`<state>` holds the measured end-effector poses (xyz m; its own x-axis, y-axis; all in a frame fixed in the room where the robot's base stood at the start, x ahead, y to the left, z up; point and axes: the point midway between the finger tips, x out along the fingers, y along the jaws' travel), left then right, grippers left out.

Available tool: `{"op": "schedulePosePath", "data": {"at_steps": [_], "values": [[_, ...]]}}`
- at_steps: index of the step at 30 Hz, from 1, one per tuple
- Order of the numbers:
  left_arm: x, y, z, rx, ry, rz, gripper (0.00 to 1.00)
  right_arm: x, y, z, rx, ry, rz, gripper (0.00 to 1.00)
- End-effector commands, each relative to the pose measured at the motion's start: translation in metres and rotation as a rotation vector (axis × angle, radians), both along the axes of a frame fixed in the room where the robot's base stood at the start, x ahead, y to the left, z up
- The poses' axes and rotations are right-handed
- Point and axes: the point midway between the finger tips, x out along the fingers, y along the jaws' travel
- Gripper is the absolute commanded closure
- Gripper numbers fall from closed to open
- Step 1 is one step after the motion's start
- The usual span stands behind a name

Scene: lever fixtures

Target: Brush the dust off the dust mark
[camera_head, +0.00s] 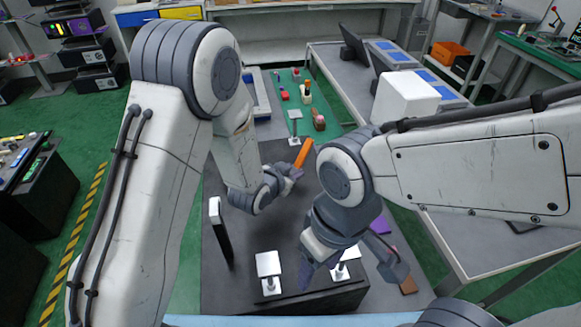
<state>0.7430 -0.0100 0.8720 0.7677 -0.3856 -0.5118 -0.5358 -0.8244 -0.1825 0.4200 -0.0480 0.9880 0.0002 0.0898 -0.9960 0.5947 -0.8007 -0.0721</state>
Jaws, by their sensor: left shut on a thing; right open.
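My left gripper (290,176) is shut on an orange stick-like thing (303,153), likely the brush's handle. It holds it slanting up and to the right over the dark grey work surface (235,277). No bristles can be made out. I cannot make out a dust mark; part of the surface is hidden behind my arms.
A white plate fixture (268,264) and another white plate (346,262) stand at the front, the second partly behind my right gripper. A dark upright panel (222,238) stands left. A brown block (408,286) lies right. A green mat (284,85) with small items is behind.

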Motion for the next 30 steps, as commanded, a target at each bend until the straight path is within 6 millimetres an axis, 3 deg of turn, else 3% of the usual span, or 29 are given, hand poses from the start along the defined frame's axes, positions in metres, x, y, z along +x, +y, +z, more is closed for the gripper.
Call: {"op": "schedulePosePath", "data": {"at_steps": [14, 30], "values": [[-0.006, 0.001, -0.001, 0.006, 0.014, 0.0, 1.0, 0.0, 0.0, 0.002, 0.0, 0.0, 0.0, 0.39], [-0.004, 0.0, 0.055, 0.002, 0.005, 0.001, 1.0, 0.0, 0.0, 0.04, 0.0, 0.0, 0.0, 0.39]]}}
